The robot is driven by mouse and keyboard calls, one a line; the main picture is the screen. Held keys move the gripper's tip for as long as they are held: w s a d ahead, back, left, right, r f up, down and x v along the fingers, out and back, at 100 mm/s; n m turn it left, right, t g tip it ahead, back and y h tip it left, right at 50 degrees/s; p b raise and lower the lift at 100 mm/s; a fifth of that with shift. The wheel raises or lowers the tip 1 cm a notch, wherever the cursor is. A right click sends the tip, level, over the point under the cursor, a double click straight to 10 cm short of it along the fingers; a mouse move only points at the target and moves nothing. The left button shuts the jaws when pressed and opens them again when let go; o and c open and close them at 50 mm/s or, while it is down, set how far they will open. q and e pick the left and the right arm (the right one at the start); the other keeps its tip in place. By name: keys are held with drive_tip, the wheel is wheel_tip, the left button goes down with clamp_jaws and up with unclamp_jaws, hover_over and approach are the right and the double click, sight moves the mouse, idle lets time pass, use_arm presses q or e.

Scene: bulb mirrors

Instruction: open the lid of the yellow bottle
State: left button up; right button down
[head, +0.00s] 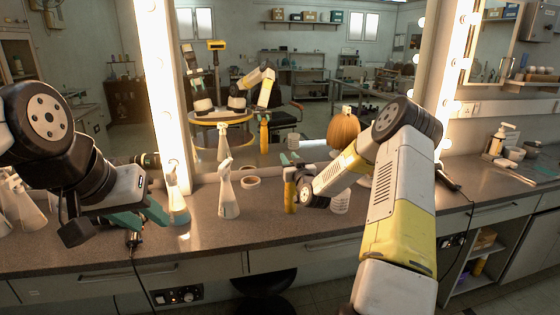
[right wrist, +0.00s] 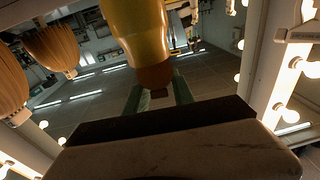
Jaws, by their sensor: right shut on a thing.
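The yellow bottle (head: 290,194) stands upright on the counter near the mirror. In the right wrist view its yellow body (right wrist: 138,25) comes in from the top, with a darker orange-brown lid end (right wrist: 155,74) between the green fingers. My right gripper (head: 291,168) is at the top of the bottle and shut on the lid; its fingers also show in the right wrist view (right wrist: 157,95). The lid appears to be on the bottle. My left gripper (head: 145,214) is over the counter's front left, well away from the bottle, with its teal fingers apart and empty.
White spray bottles (head: 228,192) stand left of the yellow bottle, one (head: 178,196) just beyond my left gripper. Rolls of tape (head: 250,182) lie between. The mirror (head: 285,65) rises behind. The counter front is clear.

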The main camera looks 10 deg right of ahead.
drive_tip(key=shift+w+a+f+g+h, duration=0.15)
drive_tip(key=shift+w+f+g, duration=0.4)
drive_tip(key=shift+g, duration=1.4)
drive_tip(key=shift+w+f+g+h, duration=0.25)
drive_tip(key=shift+w+f+g, duration=0.25)
drive_tip(key=shift+g, duration=1.5)
drive_tip(key=shift+w+a+f+g+h, duration=0.15)
drive_tip(key=shift+w+f+g, duration=0.4)
drive_tip(key=shift+g, duration=1.4)
drive_tip(key=shift+w+d, duration=0.1)
drive_tip(key=c, duration=1.3)
unclamp_jaws()
drive_tip(key=shift+w+r, duration=0.1)
drive_tip(key=shift+r, duration=0.1)
drive_tip(key=shift+r, duration=0.1)
drive_tip(key=v, duration=0.7)
drive_tip(key=shift+r, duration=0.25)
